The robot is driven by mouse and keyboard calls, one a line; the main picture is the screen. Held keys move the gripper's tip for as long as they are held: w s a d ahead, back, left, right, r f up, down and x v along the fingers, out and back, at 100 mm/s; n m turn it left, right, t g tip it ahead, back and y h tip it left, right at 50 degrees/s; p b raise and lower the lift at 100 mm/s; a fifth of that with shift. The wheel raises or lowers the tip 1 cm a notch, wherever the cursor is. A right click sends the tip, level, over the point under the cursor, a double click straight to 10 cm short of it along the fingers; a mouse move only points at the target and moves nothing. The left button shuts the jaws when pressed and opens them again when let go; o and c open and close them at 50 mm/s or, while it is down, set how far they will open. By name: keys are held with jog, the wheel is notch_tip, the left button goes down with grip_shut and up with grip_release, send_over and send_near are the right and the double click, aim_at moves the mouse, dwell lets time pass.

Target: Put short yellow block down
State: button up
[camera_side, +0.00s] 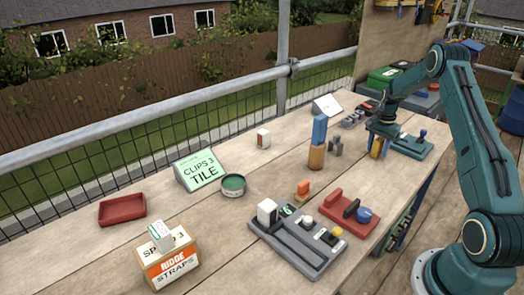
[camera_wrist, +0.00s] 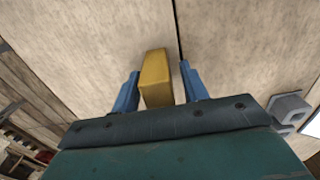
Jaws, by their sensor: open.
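The short yellow block (camera_wrist: 155,78) shows in the wrist view between the two blue fingers of my gripper (camera_wrist: 160,88). A narrow gap shows on each side of it, wider on the right. In the side view the yellow block (camera_side: 376,147) is under my gripper (camera_side: 377,143) at the right part of the wooden table, partly hidden by the fingers. It appears upright at the table top; whether its bottom touches the wood is hard to tell. My gripper is open around the block.
A teal device with a blue knob (camera_side: 422,134) stands just right of my gripper. The table left of my gripper has bare wood.

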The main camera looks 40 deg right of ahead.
aim_at(378, 139)
notch_tip(378, 139, up, 12)
jog(key=shift+r, duration=0.1)
dwell(0.6)
dwell(0.4)
jog(key=shift+w+a+r, duration=0.2)
jog(key=shift+a+r, duration=0.2)
jog(key=s+a+r+n+t+h, duration=0.1)
jog(key=a+r+n, duration=0.3)
jog(key=a+r, duration=0.6)
jog(key=s+a+r+n+t, duration=0.1)
jog(key=a+r+n, duration=0.4)
jog(key=a, duration=0.9)
jog(key=s+a+n+t+y, duration=0.1)
jog(key=s+a+n+t, duration=0.2)
jog(key=s+a+n, duration=0.6)
jog(key=s+a, duration=0.9)
jog(key=shift+s+t, duration=0.3)
